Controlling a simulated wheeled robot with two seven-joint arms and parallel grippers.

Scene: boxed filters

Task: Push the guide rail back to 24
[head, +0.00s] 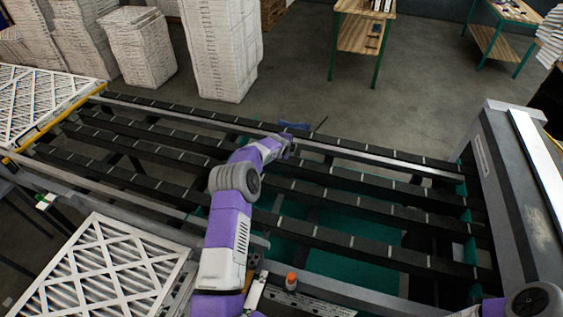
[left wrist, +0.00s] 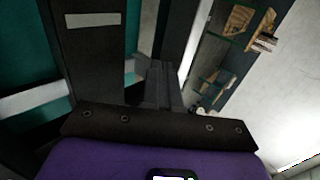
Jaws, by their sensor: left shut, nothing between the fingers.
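The guide rail (head: 365,157) looks like the long grey metal bar along the far side of the conveyor. My left arm reaches over the conveyor from the bottom middle, and my left gripper (head: 288,147) is at the rail, near its middle. Its fingers (left wrist: 157,88) look shut and empty in the left wrist view. I cannot tell whether they touch the rail. A small blue part (head: 293,126) with a dark rod shows just beyond the gripper. No scale or number 24 is readable. Only a part of my right arm shows at the bottom right; its gripper is out of view.
Dark conveyor strips (head: 350,243) run across the view, with gaps between. A grey machine (head: 515,190) closes the right end. Boxed filters lie at near left (head: 105,275) and far left (head: 45,98). An orange-capped button (head: 291,280) stands on the near frame. White stacks (head: 222,45) stand behind.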

